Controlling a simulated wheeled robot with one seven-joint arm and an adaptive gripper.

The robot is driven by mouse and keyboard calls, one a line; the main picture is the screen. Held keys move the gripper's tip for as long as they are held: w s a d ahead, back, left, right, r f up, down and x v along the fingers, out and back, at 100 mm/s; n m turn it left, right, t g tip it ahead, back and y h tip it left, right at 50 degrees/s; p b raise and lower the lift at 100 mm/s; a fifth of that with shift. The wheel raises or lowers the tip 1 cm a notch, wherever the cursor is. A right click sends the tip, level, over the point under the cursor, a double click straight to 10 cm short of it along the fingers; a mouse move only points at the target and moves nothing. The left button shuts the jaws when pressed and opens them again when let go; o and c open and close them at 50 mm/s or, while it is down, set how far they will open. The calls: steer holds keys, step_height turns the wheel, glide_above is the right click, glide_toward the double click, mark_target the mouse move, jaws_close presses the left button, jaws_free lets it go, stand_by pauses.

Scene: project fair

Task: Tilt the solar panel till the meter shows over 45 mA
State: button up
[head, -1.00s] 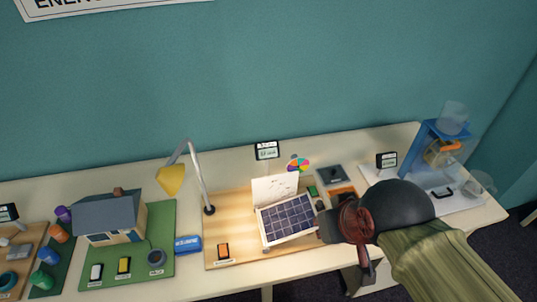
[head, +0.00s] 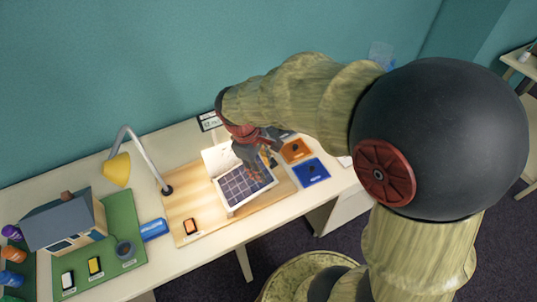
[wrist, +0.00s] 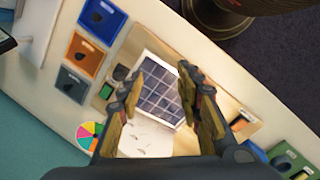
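The solar panel (head: 243,188), a dark blue grid in a white frame, sits tilted on a wooden board (head: 185,207), with a white plate (head: 214,158) behind it. The meter (head: 209,121) stands at the back of the board; its figures are too small to read. My gripper (head: 262,160) is over the panel's right and upper part and hides some of it. In the wrist view, my gripper (wrist: 167,72) is open, its two fingers apart with the panel (wrist: 160,92) showing between and beyond them. I cannot tell whether a finger touches it.
A yellow lamp (head: 117,170) stands left of the panel, beside a model house (head: 62,222) on a green base. Orange (head: 296,150) and blue (head: 312,172) trays lie to the right. A colour wheel (wrist: 89,133) is near the panel.

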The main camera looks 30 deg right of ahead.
mark_target(271, 159)
steer(key=w+d+f+n+h, duration=0.2)
steer(key=w+d+n, duration=0.2)
steer(key=w+n, duration=0.5)
steer(key=shift+n, duration=0.7)
steer(key=x, duration=0.2)
steer(key=b+x, duration=0.1)
steer(key=x, duration=0.1)
steer(key=s+x, duration=0.1)
steer(key=x, duration=0.2)
steer(key=shift+b, duration=0.3)
steer(key=shift+c, duration=1)
jaws_close()
